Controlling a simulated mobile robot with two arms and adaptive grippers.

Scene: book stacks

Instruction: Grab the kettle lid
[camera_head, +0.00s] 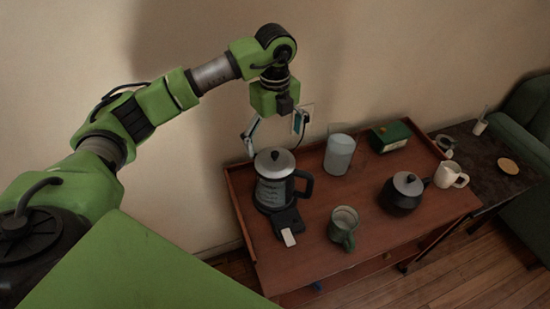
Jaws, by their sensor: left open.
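The kettle (273,187) stands upright on a dark base on the wooden sideboard, with a black handle on its right. Its silver kettle lid (275,161) with a black knob sits on top. My left gripper (273,137) is open and empty, fingers pointing down, spread wide just behind and above the lid in the picture. I cannot tell the exact gap between fingers and lid. My right gripper is not in view.
On the sideboard (300,262) stand a grey cylinder (339,155), a green box (389,136), a green mug (343,228), a dark teapot (402,196) and a white mug (451,176). A wall is close behind. A dark side table (480,155) stands at right.

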